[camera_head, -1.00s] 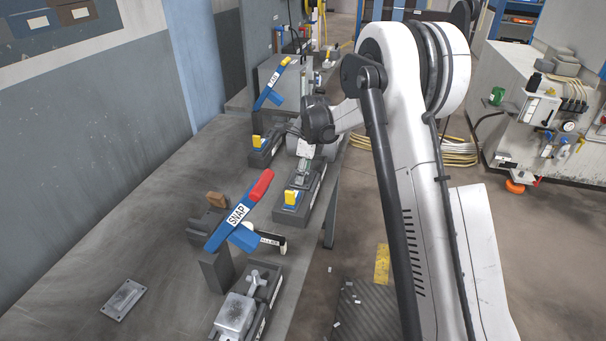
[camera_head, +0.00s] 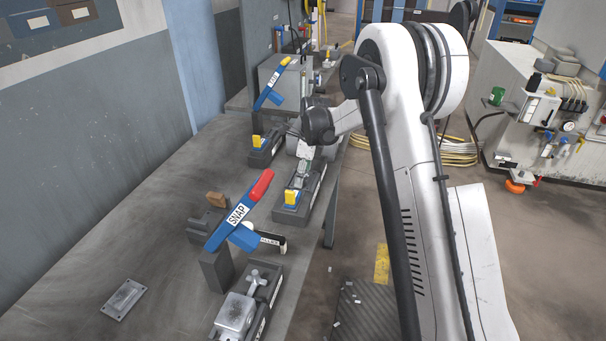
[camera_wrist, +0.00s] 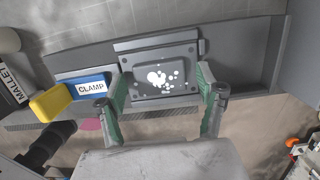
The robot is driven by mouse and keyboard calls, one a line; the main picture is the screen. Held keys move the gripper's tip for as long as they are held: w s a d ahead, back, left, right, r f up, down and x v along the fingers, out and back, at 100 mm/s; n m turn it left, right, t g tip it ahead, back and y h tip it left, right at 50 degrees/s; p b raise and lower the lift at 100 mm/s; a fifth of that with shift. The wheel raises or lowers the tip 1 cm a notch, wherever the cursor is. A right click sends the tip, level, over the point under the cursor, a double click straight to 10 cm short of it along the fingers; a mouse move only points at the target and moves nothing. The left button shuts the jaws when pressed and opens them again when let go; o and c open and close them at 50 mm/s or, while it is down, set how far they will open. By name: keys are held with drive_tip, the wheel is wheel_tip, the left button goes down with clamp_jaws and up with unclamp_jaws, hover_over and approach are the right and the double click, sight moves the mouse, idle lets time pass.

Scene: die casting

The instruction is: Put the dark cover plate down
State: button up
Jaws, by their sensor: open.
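The dark cover plate (camera_wrist: 183,72) shows in the wrist view. It has a raised middle, small corner holes and white blotches on top. It appears to lie on a long grey fixture (camera_wrist: 245,65) on the bench. My gripper (camera_wrist: 160,82) is open, with one green-padded finger on each side of the plate. Whether either pad touches the plate, I cannot tell. In the head view my gripper (camera_head: 303,172) is low over a dark fixture (camera_head: 290,215) with a yellow block, and the plate cannot be made out there.
A blue lever with a red grip (camera_head: 238,215) stands nearer on the bench. The bench's left side is mostly clear.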

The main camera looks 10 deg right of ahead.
sight(308, 177)
wheel_tip(308, 177, up, 11)
drive_tip(key=d, duration=0.2)
drive_tip(key=s+a+r+n+t, duration=0.1)
drive_tip(key=s+r+n, duration=0.4)
drive_tip(key=s+r, duration=0.5)
drive_tip(key=s+r+n+t+h, duration=0.15)
drive_tip(key=s+r+n, duration=0.35)
drive_tip(key=s, duration=0.7)
drive_tip(key=s+f+n+t, duration=0.2)
drive_tip(key=s+n, duration=0.5)
drive_tip(key=s, duration=0.3)
drive_tip(key=s+a+f+n+t, duration=0.1)
drive_tip(key=s+f+n, duration=0.2)
drive_tip(key=s+n, duration=0.4)
drive_tip(key=s, duration=0.4)
drive_tip(key=shift+s+f+t, duration=0.2)
drive_tip(key=shift+t, duration=0.15)
